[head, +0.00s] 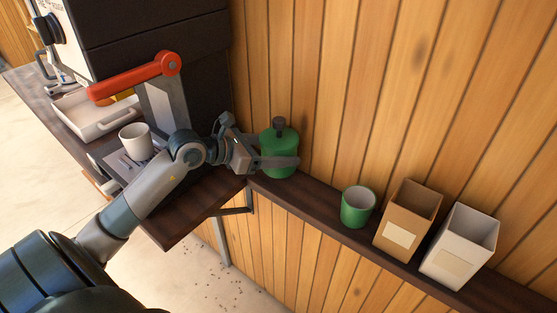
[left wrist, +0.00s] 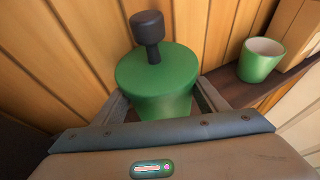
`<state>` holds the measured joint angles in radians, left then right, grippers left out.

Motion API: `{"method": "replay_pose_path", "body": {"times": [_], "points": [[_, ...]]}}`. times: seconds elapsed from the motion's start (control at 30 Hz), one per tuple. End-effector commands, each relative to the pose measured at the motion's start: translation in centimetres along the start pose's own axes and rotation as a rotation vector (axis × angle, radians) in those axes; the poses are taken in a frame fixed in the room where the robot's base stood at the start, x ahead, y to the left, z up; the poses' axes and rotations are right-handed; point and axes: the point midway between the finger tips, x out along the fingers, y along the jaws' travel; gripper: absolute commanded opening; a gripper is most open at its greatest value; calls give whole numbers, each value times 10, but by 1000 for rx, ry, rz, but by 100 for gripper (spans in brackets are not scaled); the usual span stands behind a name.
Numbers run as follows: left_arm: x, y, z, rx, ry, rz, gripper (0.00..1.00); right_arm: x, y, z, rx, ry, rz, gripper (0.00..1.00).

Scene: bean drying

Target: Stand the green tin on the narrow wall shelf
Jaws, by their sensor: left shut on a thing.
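The green tin (head: 279,143) has a flat green lid with a dark knob. It is upright at the left end of the narrow wall shelf (head: 323,203), close to the plank wall. My left gripper (head: 285,163) has its fingers on either side of the tin's body and is shut on it. In the left wrist view the tin (left wrist: 157,75) stands between the two fingers, and its lower part is hidden by the gripper. I cannot tell whether its base touches the shelf. My right gripper is not in view.
A green cup (head: 357,208), a brown open box (head: 408,222) and a white open box (head: 461,247) stand on the shelf to the right. A dark counter with a white mug (head: 136,140) and a white tray (head: 95,114) lies left. Bare shelf separates tin and cup.

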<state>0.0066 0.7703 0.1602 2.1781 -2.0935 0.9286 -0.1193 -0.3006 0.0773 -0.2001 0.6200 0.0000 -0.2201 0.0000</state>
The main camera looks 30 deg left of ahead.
Motion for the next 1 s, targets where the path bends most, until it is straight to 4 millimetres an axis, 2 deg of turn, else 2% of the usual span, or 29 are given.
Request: {"method": "replay_pose_path", "body": {"times": [0.1,0.3,0.73,0.77,0.83,1.0], "points": [[3,0,-10,-4,2,0,35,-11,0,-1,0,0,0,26],[12,0,-29,-2,1,1,35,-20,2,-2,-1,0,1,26],[15,0,-36,1,-1,0,35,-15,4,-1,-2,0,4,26],[15,0,-36,0,1,0,68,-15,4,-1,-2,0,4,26],[14,0,-35,0,1,0,85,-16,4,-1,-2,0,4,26],[14,0,-35,0,1,0,85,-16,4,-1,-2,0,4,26]]}}
